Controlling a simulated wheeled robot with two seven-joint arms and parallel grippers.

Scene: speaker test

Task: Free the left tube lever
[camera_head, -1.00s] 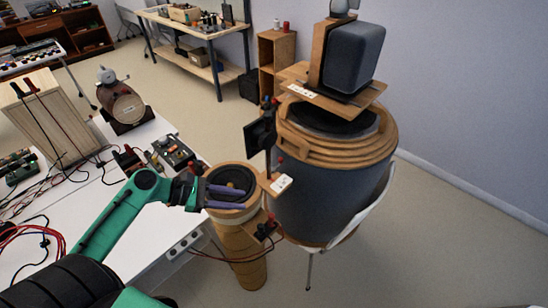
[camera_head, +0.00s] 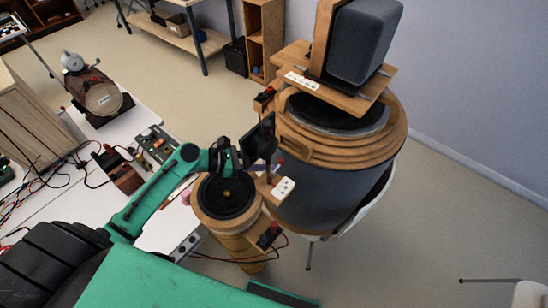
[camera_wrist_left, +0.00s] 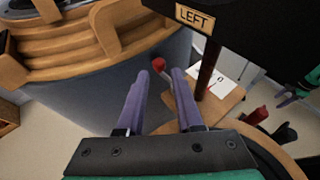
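The left tube is a wooden cylinder with a round black speaker (camera_head: 226,197) on top, in the middle of the head view. A black panel (camera_head: 258,140) stands at its far right edge; its label (camera_wrist_left: 194,17) reads LEFT in the left wrist view. A small red knob (camera_wrist_left: 158,64), seemingly the lever's end, shows just beyond and between my left gripper's purple fingertips (camera_wrist_left: 160,74). The fingers are open, with a clear gap, and hold nothing. In the head view my left gripper (camera_head: 262,167) is beside the panel, partly hidden by it.
A large drum with wooden rings (camera_head: 330,205) stands close on the right, bearing a dark grey speaker (camera_head: 365,40). A white card (camera_head: 284,188) lies on the tube's side ledge. The white table (camera_head: 35,210) with cables and boxes is left. Open floor lies at right.

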